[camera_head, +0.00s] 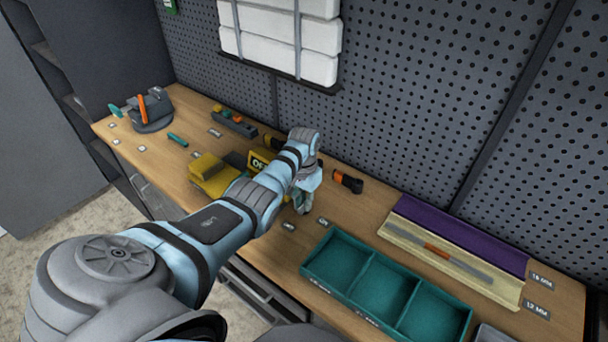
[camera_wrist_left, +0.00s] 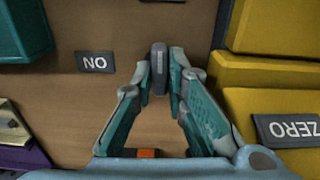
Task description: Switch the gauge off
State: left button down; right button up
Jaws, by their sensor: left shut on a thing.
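A yellow device (camera_head: 212,175) with a dark part stands on the bench, left of my left gripper (camera_head: 303,203). A yellow block behind my arm carries a partly hidden label (camera_head: 258,162) that starts with "OF". In the left wrist view, yellow bodies (camera_wrist_left: 275,100) fill the right side, one with a label reading ZERO (camera_wrist_left: 290,130). A bench label (camera_wrist_left: 95,63) there reads as NO or ON. My left gripper (camera_wrist_left: 160,78) is shut on a small grey upright piece (camera_wrist_left: 158,60); whether it belongs to the gauge, I cannot tell. My right gripper is not in view.
A teal tray (camera_head: 310,272) with three compartments is at the front right. Beyond it lie a cream tray (camera_head: 400,240) with a long tool and a purple strip (camera_head: 460,232). An orange-and-black tool (camera_head: 347,182) lies right of my gripper. A pegboard closes the back.

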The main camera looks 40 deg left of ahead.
pick_arm(q)
jog(key=shift+s+d+f+m, duration=0.1)
jog(key=shift+f+m, duration=0.05)
jog(key=shift+m, duration=0.15)
jog(key=c, duration=1.6)
grip_release()
jog(key=shift+r, duration=0.2)
notch_tip(320, 180, up, 12)
jog(key=shift+f, duration=0.15)
